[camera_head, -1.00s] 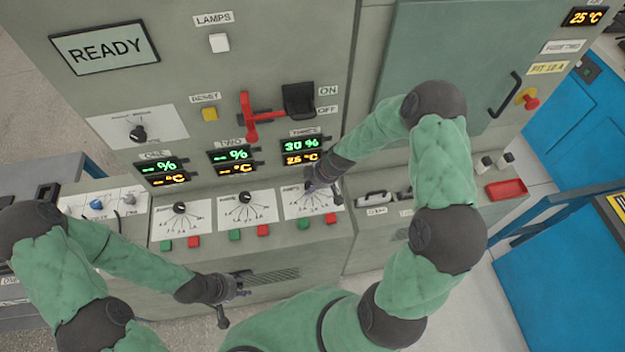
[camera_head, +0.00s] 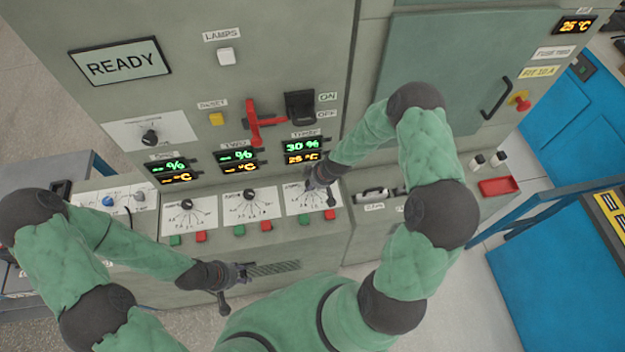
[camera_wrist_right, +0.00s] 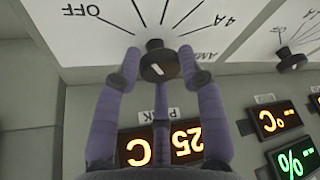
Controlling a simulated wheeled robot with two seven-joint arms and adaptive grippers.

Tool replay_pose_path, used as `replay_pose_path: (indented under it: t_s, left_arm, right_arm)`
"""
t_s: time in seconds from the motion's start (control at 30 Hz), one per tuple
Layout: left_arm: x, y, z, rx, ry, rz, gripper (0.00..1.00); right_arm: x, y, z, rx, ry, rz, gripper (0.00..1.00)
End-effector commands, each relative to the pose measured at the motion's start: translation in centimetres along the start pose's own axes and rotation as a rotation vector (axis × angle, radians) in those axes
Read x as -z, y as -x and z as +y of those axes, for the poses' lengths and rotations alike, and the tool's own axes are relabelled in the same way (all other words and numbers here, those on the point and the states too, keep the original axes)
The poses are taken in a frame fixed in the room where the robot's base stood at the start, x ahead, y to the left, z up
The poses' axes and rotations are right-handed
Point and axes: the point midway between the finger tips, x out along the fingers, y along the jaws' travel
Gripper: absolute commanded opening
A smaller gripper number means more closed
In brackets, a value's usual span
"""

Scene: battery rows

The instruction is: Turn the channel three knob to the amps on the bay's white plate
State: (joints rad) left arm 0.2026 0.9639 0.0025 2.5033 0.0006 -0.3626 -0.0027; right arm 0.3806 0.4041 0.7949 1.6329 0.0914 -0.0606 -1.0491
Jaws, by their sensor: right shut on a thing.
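The channel three knob (camera_wrist_right: 155,62) is a dark round knob on a white dial plate (camera_wrist_right: 235,12) marked OFF, 4A and AMPS. My right gripper (camera_wrist_right: 158,68) is shut on this knob, its purple-grey fingers on either side. In the head view my right gripper (camera_head: 320,180) covers the knob on the rightmost dial plate (camera_head: 298,206). A white label (camera_head: 555,53) sits above a yellow label (camera_head: 538,72) reading about FIT 10 A, right of the bay door; the white label's text is not legible. My left gripper (camera_head: 234,287) is open and empty, low before the cabinet.
Two similar dials (camera_head: 188,205) (camera_head: 249,195) lie left of channel three, with green and red buttons in front. The channel three display (camera_head: 302,150) shows 30 % and 25 °C. A red lever (camera_head: 254,125) stands above. A red tray (camera_head: 498,186) lies at right.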

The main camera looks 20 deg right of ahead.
Motion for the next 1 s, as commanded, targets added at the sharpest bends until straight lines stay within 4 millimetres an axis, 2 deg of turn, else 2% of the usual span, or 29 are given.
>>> replay_pose_path:
  t_s: [0.67,1.0]
  left_arm:
    - [-0.2,5.9,2.1,0.0,0.0,0.0,0.4]
    - [-0.3,7.9,2.8,0.0,0.0,0.0,0.4]
  right_arm:
    - [-0.2,0.2,-0.6,-0.068,-0.184,-0.007,0.07]
    - [-0.2,0.0,-0.8,-0.149,-0.374,-0.008,0.07]
